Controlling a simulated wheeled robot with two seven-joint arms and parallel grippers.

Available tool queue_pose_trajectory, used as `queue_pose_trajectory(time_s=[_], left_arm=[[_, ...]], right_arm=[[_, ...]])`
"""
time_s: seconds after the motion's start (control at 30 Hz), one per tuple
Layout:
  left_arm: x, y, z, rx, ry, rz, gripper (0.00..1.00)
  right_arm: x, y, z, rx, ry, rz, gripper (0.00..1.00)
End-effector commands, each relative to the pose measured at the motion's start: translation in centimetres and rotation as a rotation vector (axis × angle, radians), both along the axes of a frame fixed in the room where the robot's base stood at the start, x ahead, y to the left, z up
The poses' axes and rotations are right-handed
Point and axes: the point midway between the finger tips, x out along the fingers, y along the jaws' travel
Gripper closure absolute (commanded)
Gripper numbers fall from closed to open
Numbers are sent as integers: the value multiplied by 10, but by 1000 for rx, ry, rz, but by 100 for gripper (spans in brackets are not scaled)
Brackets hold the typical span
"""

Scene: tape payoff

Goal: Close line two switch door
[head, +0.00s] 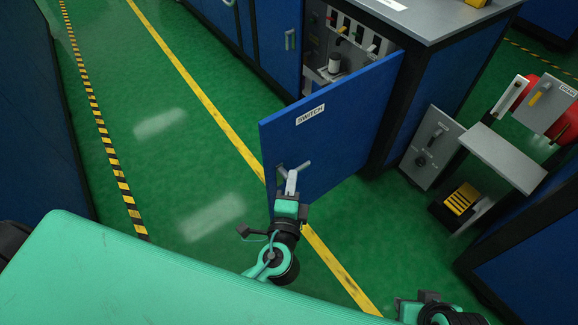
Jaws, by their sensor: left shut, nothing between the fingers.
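The blue switch door (335,135) stands wide open, swung out from the cabinet (420,110) into the aisle. It carries a white SWITCH label (310,115). A grey handle (305,168) sits low near its free edge. My left gripper (291,182) is shut with nothing in it, at the door face by the handle; I cannot tell whether it touches. The open compartment (335,50) behind the door shows switches and a white cylinder. Part of my right arm shows at the bottom right edge; its fingers are not visible.
A grey box with a dial (432,148), a grey shelf (503,158) and a red drum (540,105) stand at the right. A yellow-topped block (461,199) is below them. The green floor (180,150) left of the door is free, with yellow and striped lines.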

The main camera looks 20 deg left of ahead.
Motion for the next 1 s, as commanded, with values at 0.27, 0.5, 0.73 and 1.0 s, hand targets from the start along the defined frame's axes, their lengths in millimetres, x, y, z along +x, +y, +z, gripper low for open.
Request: queue_pose_trajectory(time_s=[0.27,0.5,0.73,1.0], left_arm=[[48,8,3,0,-2,0,100],[92,15,2,-1,0,0,100],[110,40,0,1,1,-1,100],[115,47,0,-1,2,-1,100]], right_arm=[[-5,-7,1,-19,51,-13,64],[-2,-6,-8,-20,58,-11,64],[1,-5,-17,-22,67,-11,64],[1,-5,-22,-22,74,-10,64]])
